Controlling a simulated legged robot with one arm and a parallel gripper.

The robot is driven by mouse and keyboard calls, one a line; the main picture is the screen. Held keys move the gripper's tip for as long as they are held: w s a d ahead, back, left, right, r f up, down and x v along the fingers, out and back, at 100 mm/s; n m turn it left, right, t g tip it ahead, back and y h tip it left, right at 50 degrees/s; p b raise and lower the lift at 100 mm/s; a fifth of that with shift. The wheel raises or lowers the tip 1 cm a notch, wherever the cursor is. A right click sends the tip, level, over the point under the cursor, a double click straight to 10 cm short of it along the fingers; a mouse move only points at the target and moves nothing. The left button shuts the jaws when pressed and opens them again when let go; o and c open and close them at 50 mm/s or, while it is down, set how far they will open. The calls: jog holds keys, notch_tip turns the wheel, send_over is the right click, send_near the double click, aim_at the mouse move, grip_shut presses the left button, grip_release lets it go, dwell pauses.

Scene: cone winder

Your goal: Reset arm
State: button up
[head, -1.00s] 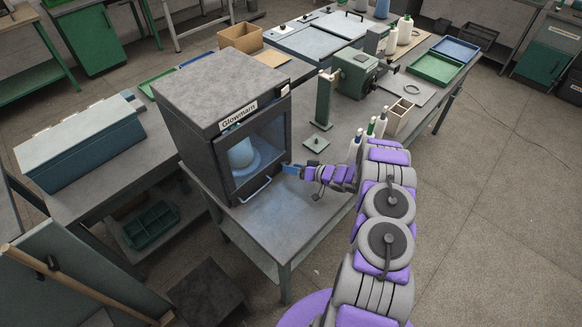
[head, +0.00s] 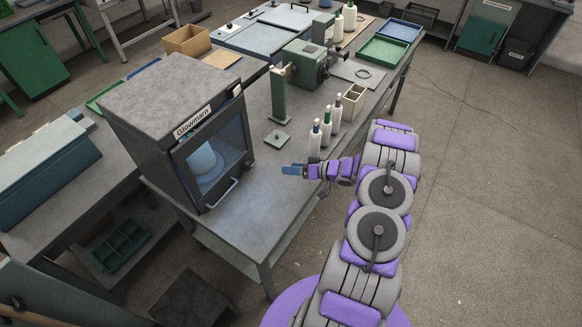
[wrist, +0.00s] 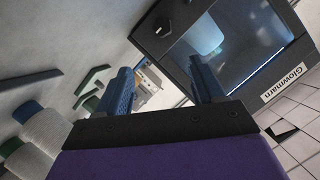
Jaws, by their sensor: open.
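My gripper (head: 292,170) is over the workbench (head: 240,222), to the right of the dark Glowmarn box and apart from it. In the wrist view its two blue fingers (wrist: 163,95) stand apart with nothing between them. The Glowmarn box (head: 165,95) has a window front with a handle, and a pale cone-shaped thing (head: 205,160) shows inside. The box also shows at the upper right of the wrist view (wrist: 225,45). My arm reaches in from the lower right of the head view.
A small open box (head: 353,102), a green machine (head: 306,65) and a green post (head: 278,98) are farther back. Open floor (head: 490,200) lies to the right.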

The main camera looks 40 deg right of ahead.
dwell(0.4)
jog(key=w+d+r+g+h+b, duration=0.1)
jog(key=w+d+r+h, duration=0.4)
jog(key=w+r+h, duration=0.4)
jog(key=s+a+r+g+h+b, duration=0.1)
jog(key=s+a+r+g+h, duration=0.15)
jog(key=r, duration=0.45)
jog(key=s+a+r+g+h, duration=0.1)
jog(key=s+r, duration=0.2)
jog(key=r, duration=0.3)
jog(key=s+a+r+g+y+b, duration=0.1)
jog(key=s+a+g, duration=0.2)
jog(key=s+a, duration=0.7)
jog(key=s+a+r+g+y+b, duration=0.1)
jog(key=s+a+r+g+y, duration=0.1)
jog(key=s+a, duration=0.8)
jog(key=s+a+r+n+g+y, duration=0.1)
jog(key=s+a+g, duration=0.3)
jog(key=s+a, duration=0.7)
jog(key=s+r, duration=0.1)
jog(key=s, duration=0.7)
jog(key=shift+s+b, duration=0.25)
jog(key=shift+b, duration=0.15)
jog(key=shift+r+y, duration=0.1)
jog(key=shift+y, duration=0.15)
